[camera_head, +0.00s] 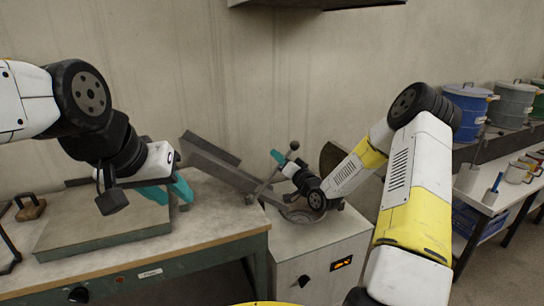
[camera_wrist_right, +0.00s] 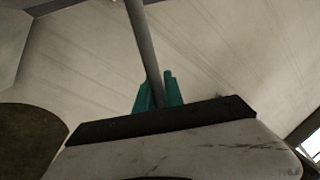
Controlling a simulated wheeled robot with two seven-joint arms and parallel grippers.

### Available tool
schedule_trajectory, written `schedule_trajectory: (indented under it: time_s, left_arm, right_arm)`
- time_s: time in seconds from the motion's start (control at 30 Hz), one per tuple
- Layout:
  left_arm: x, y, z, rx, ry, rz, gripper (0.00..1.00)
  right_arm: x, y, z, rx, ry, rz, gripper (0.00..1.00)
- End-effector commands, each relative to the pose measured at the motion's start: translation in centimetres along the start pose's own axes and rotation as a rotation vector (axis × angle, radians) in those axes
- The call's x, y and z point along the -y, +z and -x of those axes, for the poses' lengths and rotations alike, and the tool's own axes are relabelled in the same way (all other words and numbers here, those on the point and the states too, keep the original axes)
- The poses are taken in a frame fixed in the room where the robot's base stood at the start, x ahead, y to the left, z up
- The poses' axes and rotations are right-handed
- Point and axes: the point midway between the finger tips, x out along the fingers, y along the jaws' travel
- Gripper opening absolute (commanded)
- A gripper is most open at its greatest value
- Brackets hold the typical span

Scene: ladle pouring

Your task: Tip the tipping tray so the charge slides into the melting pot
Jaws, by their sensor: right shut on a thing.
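The tipping tray (camera_head: 212,163) is a grey metal trough behind the bench's right end, sloping down to the right toward the melting pot. The melting pot (camera_head: 299,213) is a round opening in the top of a pale furnace cabinet, partly hidden by my right arm. A grey lever rod (camera_head: 264,186) with a dark knob rises beside the tray. My right gripper (camera_head: 279,158) is shut on this rod, which also runs between its teal fingers in the right wrist view (camera_wrist_right: 152,60). My left gripper (camera_head: 170,191) is open and empty above the bench. I cannot make out the charge.
The green-framed bench (camera_head: 205,228) carries a grey plate (camera_head: 100,230) and a wooden-handled block (camera_head: 30,208) at left. The furnace cabinet (camera_head: 325,265) stands right of it. Shelves with blue (camera_head: 468,108) and grey drums (camera_head: 512,104) stand at far right.

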Motion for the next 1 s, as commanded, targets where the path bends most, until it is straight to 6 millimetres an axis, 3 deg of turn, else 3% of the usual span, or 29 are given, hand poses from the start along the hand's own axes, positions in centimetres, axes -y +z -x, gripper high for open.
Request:
schedule_trajectory:
  time_s: [0.53, 0.57, 0.63, 1.0]
  left_arm:
    - [0.0, 0.0, 0.0, 0.0, 0.0, 0.0, 0.36]
    - [0.0, 0.0, 0.0, 0.0, 0.0, 0.0, 0.36]
    - [0.0, 0.0, 0.0, 0.0, 0.0, 0.0, 0.36]
    - [0.0, 0.0, 0.0, 0.0, 0.0, 0.0, 0.36]
  right_arm:
    - [-0.77, -0.04, 0.23, -0.004, 0.013, -0.017, 0.0]
    - [-0.78, -0.04, 0.24, -0.004, 0.013, -0.017, 0.19]
    - [-0.75, -0.04, 0.23, -0.003, 0.012, -0.016, 0.32]
    - [-0.44, 0.01, 0.46, -0.002, 0.006, -0.015, 0.34]
